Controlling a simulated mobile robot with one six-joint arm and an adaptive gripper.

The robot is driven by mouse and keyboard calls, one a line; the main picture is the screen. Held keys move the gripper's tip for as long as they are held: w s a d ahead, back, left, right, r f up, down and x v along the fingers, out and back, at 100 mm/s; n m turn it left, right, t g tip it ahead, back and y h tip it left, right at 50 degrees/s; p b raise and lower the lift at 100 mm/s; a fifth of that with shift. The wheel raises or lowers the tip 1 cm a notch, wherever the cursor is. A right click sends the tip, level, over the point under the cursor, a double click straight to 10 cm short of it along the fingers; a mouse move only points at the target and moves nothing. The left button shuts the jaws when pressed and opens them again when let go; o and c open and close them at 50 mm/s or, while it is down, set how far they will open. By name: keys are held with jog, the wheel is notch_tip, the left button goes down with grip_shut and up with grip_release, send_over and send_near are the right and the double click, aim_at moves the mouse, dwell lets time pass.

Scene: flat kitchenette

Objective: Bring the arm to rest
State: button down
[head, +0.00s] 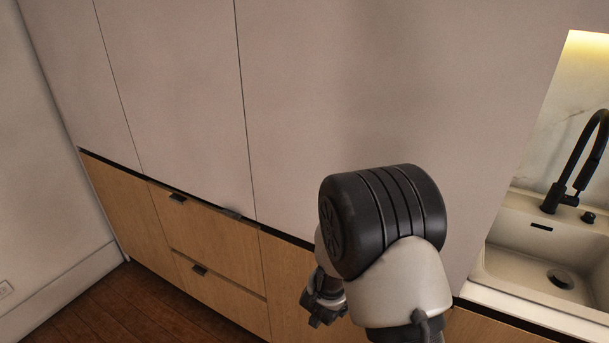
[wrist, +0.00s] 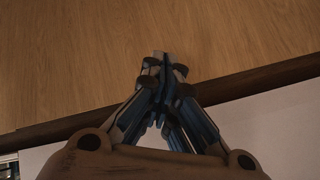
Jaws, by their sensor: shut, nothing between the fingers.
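My gripper (wrist: 162,62) shows in the wrist view with its fingertips together and nothing between them. Behind the fingertips is a wooden cabinet front (wrist: 75,65), with a dark strip and a pale panel below it in the picture. In the head view my arm is bent in front of the tall cabinets. My gripper (head: 318,312) is partly visible there, low beside the arm, in front of the wooden fronts. Part of it is hidden by my arm.
Tall pale cabinet doors (head: 330,90) stand above wooden drawers (head: 215,253) with dark handles. A sink (head: 545,265) with a black faucet (head: 575,165) is at the right. The wooden floor (head: 140,305) is clear at the lower left, beside a pale wall (head: 40,170).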

jog(key=s+a+r+n+y, duration=0.25)
jog(key=s+r, duration=0.35)
jog(key=r, duration=0.5)
jog(key=s+a+r+n+y, duration=0.25)
jog(key=s+r+n, duration=0.2)
jog(key=r, duration=0.55)
jog(key=s+d+r+n+g, duration=0.1)
jog(key=s+d, duration=0.1)
jog(key=s, duration=0.5)
jog(key=s+d+r+n+g+h, duration=0.1)
jog(key=s+d+r, duration=0.1)
jog(key=s, duration=0.5)
jog(key=s+d+r+n+g, duration=0.1)
jog(key=s+d, duration=0.3)
jog(key=s, duration=0.4)
jog(key=shift+d+r+n+g, duration=0.2)
jog(key=shift+r+n+g, duration=0.15)
jog(key=shift+n, duration=0.25)
jog(key=shift+a, duration=0.15)
